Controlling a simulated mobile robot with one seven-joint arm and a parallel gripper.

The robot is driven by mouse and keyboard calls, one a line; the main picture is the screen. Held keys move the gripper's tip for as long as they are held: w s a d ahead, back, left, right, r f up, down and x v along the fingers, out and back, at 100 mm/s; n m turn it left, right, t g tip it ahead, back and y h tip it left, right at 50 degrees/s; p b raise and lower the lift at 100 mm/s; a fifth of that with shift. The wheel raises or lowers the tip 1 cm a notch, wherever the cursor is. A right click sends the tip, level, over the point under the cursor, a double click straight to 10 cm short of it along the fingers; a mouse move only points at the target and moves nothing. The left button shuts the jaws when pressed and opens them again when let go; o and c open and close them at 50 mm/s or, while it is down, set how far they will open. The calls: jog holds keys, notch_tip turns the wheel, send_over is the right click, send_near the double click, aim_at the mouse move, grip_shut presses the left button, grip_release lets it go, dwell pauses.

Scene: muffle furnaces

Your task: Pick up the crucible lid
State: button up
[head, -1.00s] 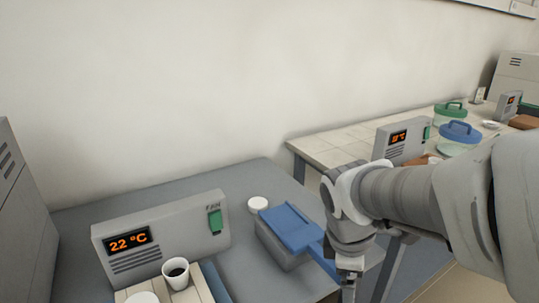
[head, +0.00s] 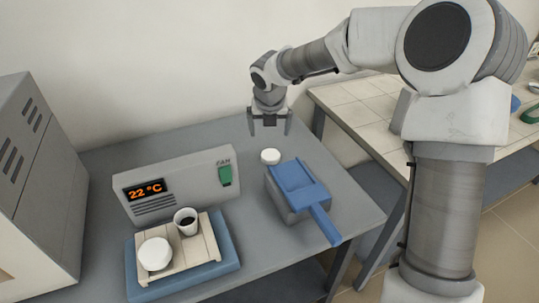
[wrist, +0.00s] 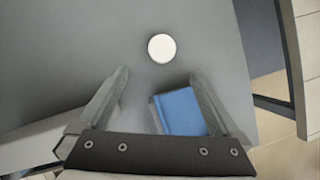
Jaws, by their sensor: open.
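A small white round disc (head: 270,156), which looks like the crucible lid, lies flat on the grey table (head: 110,165), behind the blue-topped grey block. It also shows in the wrist view (wrist: 162,48), clear of the fingers. My gripper (head: 269,127) is open and empty, pointing down above the table and just behind the disc in the head view. In the wrist view my gripper (wrist: 160,76) has its fingers spread wide, with the disc beyond the tips. An open white crucible (head: 186,222) with dark contents stands on a pale slatted board. A white round piece (head: 155,254) sits beside it.
The grey block with a blue top and handle (head: 295,180) stands close in front of the disc. The grey display unit (head: 170,188) reads 22 °C. The pale board (head: 207,265) rests on a blue base. A furnace (head: 40,175) stands at left.

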jog(key=b, duration=0.3)
send_over(271, 155)
jog(key=s, duration=0.2)
jog(key=f, duration=0.8)
jog(key=shift+s+a+f, duration=0.2)
jog(key=shift+a+f, duration=0.05)
jog(key=shift+f, duration=0.15)
jog(key=b+x, duration=0.2)
jog(key=x, duration=0.3)
jog(key=shift+d+f, duration=0.1)
jog(key=shift+d, duration=0.1)
jog(key=shift+s, duration=0.1)
jog(key=c, duration=1.2)
